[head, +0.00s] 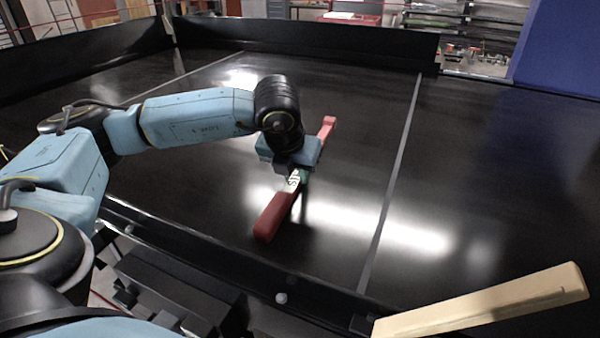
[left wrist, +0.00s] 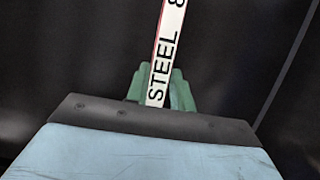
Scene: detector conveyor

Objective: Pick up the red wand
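The red wand (head: 273,217) is long and thin, with a white label reading "STEEL" at its middle. It stretches diagonally over the black conveyor belt, its near end thick and dark red. My left gripper (head: 297,174) is over its middle, pointing down. In the left wrist view, the green fingertips (left wrist: 161,88) stand on either side of the wand's white label (left wrist: 165,50), very close to it. I cannot tell whether they press on it, or whether the wand touches the belt. My right gripper is not in view.
The black belt (head: 340,215) is clear around the wand, with a grey strip (head: 396,180) running to its right. Raised black walls (head: 310,36) edge the back and left. A beige bar (head: 490,302) juts in at the lower right. A blue panel (head: 560,50) stands at the upper right.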

